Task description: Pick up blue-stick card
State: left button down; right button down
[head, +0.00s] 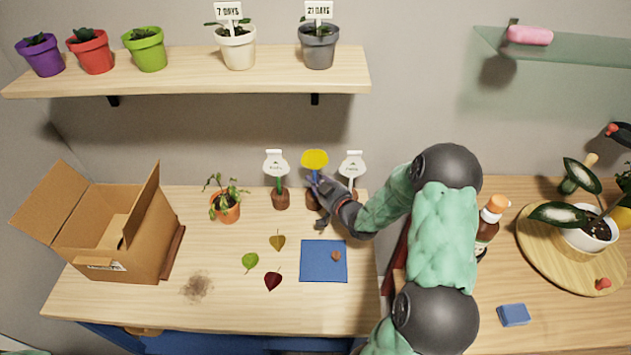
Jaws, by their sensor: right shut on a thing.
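The blue-stick card (315,159) has a yellow head and a short piece of blue stick showing beneath it. It is upright in the middle of a row of three cards at the back of the table. My right gripper (318,188) reaches in from the right and is shut on the card's stick, just below the head. The gripper hides most of the stick and much of the brown holder below, so I cannot tell whether the stick's lower end is in the holder. My left gripper is not in view.
A white card with a green stick (276,165) stands close left in a brown holder. Another white card (352,165) stands close right, partly behind my arm. A potted plant (227,207), an open cardboard box (110,235), and a blue mat (323,272) are nearby.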

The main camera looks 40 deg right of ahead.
aim_at(316, 169)
notch_tip(316, 169, up, 5)
jog(key=shift+f+p, duration=0.2)
jog(key=shift+p, duration=0.9)
jog(key=s+a, duration=0.2)
jog(key=s, duration=1.6)
notch_tip(316, 169, up, 7)
jog(key=p, duration=0.6)
jog(key=shift+f, duration=0.15)
